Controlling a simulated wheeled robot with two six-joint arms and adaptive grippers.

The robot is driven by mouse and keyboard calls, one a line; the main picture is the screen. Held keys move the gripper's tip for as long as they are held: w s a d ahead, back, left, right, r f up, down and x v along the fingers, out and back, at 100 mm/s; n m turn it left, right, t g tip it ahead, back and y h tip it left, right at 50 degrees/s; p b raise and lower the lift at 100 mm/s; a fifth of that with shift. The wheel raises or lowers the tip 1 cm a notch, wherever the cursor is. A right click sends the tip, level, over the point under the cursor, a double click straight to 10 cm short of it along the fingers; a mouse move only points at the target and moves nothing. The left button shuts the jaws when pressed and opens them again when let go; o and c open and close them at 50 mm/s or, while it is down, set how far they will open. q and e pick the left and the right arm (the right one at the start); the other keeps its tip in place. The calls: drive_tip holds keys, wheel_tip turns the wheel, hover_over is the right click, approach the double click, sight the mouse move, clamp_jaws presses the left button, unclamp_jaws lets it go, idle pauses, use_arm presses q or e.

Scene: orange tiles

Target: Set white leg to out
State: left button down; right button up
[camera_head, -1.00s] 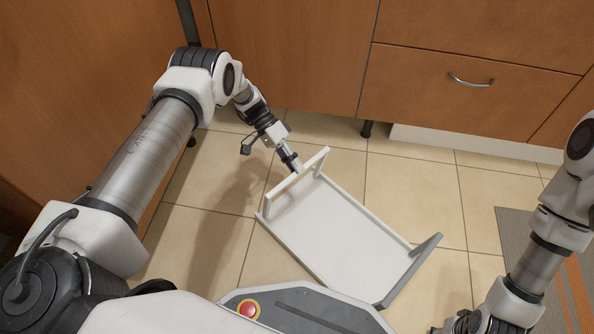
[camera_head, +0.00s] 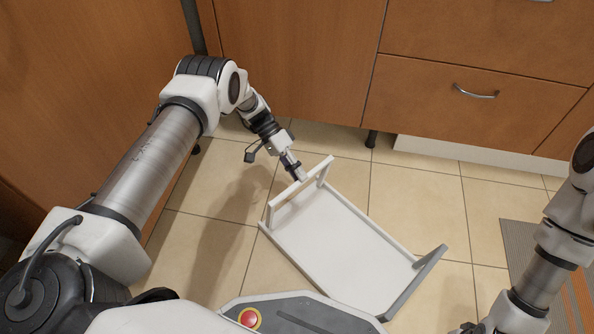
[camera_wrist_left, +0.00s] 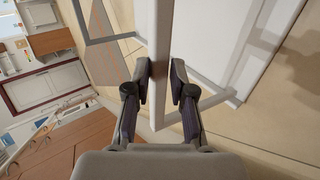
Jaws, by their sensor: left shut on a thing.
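A tray-like white panel (camera_head: 335,240) lies on the tiled floor in the head view. The white leg (camera_head: 283,194), a bar on two short posts, stands up from its far left end. A grey leg (camera_head: 420,278) stands up at the panel's near right end. My left gripper (camera_head: 301,178) is shut on the bar of the white leg. In the left wrist view the white leg (camera_wrist_left: 160,45) runs between the fingertips of my left gripper (camera_wrist_left: 160,85). My right arm is at the right edge; its gripper's fingers cannot be made out at the bottom edge.
Wooden cabinets with a drawer (camera_head: 480,80) stand behind the panel, and a wooden front (camera_head: 90,90) is on the left. A striped grey and orange mat (camera_head: 520,250) lies at the right. Bare tiles (camera_head: 415,190) lie between panel and cabinets.

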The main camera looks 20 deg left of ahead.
use_arm(q)
drive_tip(key=shift+s+a+f, duration=0.15)
drive_tip(key=shift+s+f, duration=0.05)
drive_tip(key=shift+f, duration=0.45)
drive_tip(key=c, duration=1.3)
unclamp_jaws()
drive_tip(key=shift+c, duration=0.2)
drive_tip(key=o, duration=0.3)
drive_tip(key=shift+w+f, duration=0.1)
drive_tip(key=shift+f, duration=0.15)
drive_tip(key=shift+r, duration=0.2)
